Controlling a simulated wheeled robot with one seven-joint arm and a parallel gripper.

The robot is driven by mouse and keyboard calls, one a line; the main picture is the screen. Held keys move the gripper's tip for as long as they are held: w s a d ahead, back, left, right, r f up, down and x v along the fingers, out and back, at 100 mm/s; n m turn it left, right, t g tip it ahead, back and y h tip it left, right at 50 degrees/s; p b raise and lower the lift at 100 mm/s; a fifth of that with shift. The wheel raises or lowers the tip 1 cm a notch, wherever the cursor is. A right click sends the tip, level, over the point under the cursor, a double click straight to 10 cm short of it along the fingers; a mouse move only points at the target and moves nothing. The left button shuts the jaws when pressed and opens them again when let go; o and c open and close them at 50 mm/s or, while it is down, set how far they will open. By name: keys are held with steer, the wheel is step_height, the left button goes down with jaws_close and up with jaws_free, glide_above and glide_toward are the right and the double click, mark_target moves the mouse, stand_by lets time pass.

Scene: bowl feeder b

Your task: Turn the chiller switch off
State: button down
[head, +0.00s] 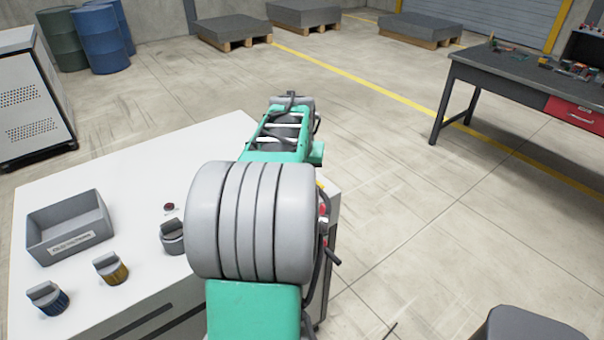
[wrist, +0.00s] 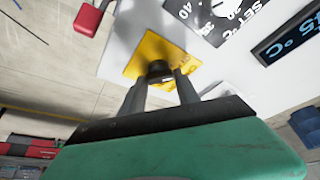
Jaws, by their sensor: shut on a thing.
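The chiller switch is a dark knob (wrist: 159,68) on a yellow plate (wrist: 138,59), set in a white panel (wrist: 128,25) in the wrist view. My gripper (wrist: 161,79) has one finger on each side of the knob and is shut on it. The fingers partly hide the knob, and I cannot tell its switch position. In the head view my arm hides the gripper and switch.
A dial (wrist: 212,14) and a digital display (wrist: 290,36) are beside the switch, with a red part (wrist: 92,19) opposite. The white cabinet top (head: 135,165) carries a grey bin (head: 68,225) and several capped knobs, including a yellow-banded one (head: 111,267). Open floor (head: 450,235) lies right.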

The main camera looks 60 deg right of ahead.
steer(key=shift+s+f, duration=0.1)
steer(key=c, duration=0.9)
jaws_free()
steer(key=w+v, duration=0.1)
steer(key=v, duration=0.7)
steer(key=shift+s, duration=0.45)
